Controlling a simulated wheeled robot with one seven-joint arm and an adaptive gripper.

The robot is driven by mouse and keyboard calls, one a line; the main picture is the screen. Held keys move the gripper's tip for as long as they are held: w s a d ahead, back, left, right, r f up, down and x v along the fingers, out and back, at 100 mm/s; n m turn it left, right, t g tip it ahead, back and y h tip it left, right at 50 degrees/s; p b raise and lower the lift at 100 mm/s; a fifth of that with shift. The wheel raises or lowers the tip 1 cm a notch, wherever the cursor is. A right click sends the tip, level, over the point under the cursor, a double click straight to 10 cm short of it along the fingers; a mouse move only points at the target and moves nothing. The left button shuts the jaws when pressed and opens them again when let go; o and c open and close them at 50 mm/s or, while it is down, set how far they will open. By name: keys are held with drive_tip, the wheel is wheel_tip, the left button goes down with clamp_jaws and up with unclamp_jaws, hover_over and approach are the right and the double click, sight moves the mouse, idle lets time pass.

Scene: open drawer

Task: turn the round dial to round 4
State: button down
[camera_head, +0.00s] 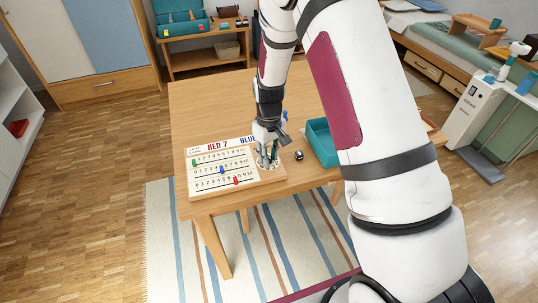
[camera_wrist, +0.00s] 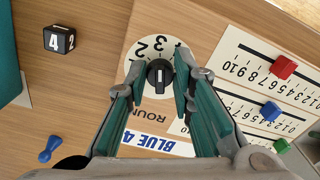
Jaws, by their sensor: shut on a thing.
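The round dial (camera_wrist: 160,70) is a black knob with a pale line across it, set on a white disc printed with numbers. In the wrist view, a 2, a 3 and a 4 show on the disc above the knob; I cannot tell exactly which number the line marks. My gripper (camera_wrist: 161,83) has its green-lined fingers on both sides of the knob, shut on it. In the head view, my gripper (camera_head: 267,156) is over the right end of the scoreboard (camera_head: 262,183) and hides most of the dial. The word under the disc is partly covered.
The scoreboard has number rows with green, blue and red sliders, and labels reading RED 7 and BLUE. A black die (camera_wrist: 60,40) lies beside the board. A blue pawn (camera_wrist: 50,148) and a teal tray (camera_head: 320,143) are also on the wooden table (camera_head: 205,105).

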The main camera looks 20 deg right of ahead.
drive_tip(key=shift+m, duration=0.3)
drive_tip(key=m, duration=0.3)
drive_tip(key=shift+a+m, duration=0.15)
drive_tip(key=shift+m, duration=1.85)
drive_tip(key=c, duration=1.4)
unclamp_jaws()
drive_tip(key=shift+r, duration=0.1)
wheel_tip(320, 180, up, 12)
drive_tip(key=shift+f, duration=0.1)
